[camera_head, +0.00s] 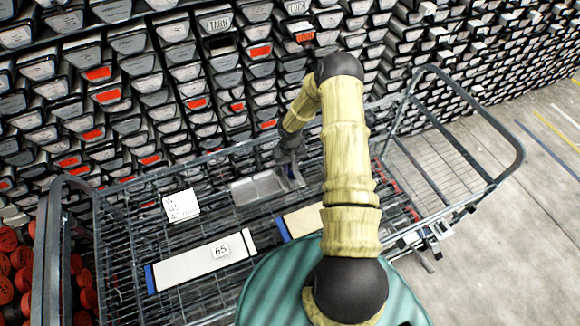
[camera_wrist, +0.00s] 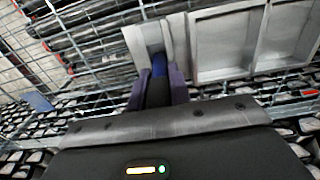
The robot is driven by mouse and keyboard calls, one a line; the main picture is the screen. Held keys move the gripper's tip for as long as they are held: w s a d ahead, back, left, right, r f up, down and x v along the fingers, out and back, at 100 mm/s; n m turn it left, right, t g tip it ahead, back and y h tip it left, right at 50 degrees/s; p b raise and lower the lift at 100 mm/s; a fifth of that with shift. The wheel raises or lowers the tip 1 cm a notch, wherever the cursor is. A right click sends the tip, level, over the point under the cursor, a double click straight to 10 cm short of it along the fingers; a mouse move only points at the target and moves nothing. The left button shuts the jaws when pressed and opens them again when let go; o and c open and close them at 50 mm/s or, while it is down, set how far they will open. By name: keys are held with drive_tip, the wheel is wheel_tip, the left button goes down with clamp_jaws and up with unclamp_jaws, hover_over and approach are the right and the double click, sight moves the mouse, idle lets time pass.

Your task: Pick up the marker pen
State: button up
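A slim blue and dark object (camera_wrist: 160,63), which looks like the marker pen, shows between my fingers in the wrist view. My gripper (camera_wrist: 158,88) has a dark purple finger on each side of it, close in; I cannot tell whether they press on it. Its far end reaches into a narrow compartment of a grey tray (camera_wrist: 192,50). In the head view my gripper (camera_head: 290,158) is low over the right part of this metal tray (camera_head: 255,188). A small blue patch shows there beside the gripper; the pen's shape is not clear.
The tray sits in a wire cart (camera_head: 110,240) with tall end handles (camera_head: 500,140). A long white box marked 65 (camera_head: 200,262), a tan box (camera_head: 303,220) and a white card (camera_head: 181,205) lie nearby. Stacked core trays (camera_head: 120,90) form a wall behind. Open floor (camera_head: 500,240) is right.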

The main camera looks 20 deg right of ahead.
clamp_jaws()
drive_tip(key=shift+r, duration=0.15)
wheel_tip(320, 180, up, 10)
drive_tip(key=b, duration=0.3)
drive_tip(key=shift+s+a+f, duration=0.1)
drive_tip(key=shift+f, duration=0.1)
idle(0.5)
